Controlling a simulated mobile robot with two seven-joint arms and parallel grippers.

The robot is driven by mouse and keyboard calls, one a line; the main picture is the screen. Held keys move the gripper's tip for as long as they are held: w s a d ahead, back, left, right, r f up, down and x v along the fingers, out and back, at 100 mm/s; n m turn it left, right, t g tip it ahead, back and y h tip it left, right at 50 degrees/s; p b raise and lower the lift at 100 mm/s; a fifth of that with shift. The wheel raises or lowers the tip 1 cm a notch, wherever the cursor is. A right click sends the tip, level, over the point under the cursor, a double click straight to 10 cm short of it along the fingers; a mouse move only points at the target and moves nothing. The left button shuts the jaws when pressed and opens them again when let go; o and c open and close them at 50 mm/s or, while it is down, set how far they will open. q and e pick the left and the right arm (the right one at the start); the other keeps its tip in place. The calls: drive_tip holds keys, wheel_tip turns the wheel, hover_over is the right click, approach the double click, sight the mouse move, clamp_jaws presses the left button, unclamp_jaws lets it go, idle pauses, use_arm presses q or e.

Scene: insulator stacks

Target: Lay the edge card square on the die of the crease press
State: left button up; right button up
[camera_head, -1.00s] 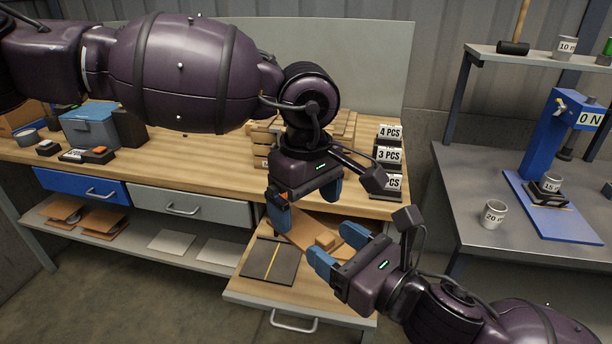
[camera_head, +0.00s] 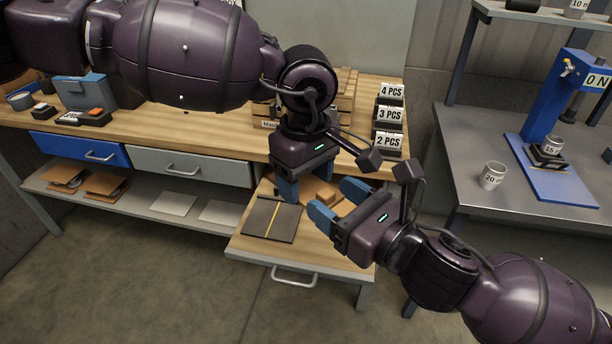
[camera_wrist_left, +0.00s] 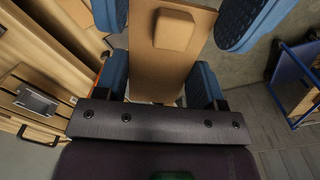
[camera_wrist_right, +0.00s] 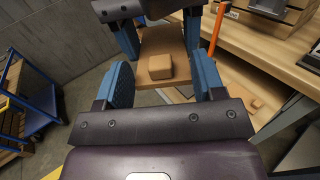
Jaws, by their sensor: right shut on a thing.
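A flat brown board (camera_wrist_right: 151,42) with a small raised block (camera_wrist_right: 160,67) is held between my two grippers, above the pull-out shelf; it also shows in the left wrist view (camera_wrist_left: 160,80). My right gripper (camera_head: 339,203) is shut on this board. My left gripper (camera_head: 306,178) has its fingers close along the board's sides at the other end; whether they grip it is unclear. A dark flat plate with a yellow centre line (camera_head: 270,219) lies on the pull-out shelf and looks like a creasing die. I cannot tell for certain which piece is the edge card.
The pull-out shelf (camera_head: 320,260) is bare in front. White sheets (camera_head: 173,205) and brown folded pieces (camera_head: 105,185) lie on the lower shelf. Label blocks (camera_head: 389,142) and brown stacks stand behind the grippers. A blue press (camera_head: 556,115) and a cup (camera_head: 493,175) stand on the right table.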

drive_tip(key=o, duration=1)
drive_tip(key=shift+s, duration=0.1)
drive_tip(key=shift+c, duration=0.2)
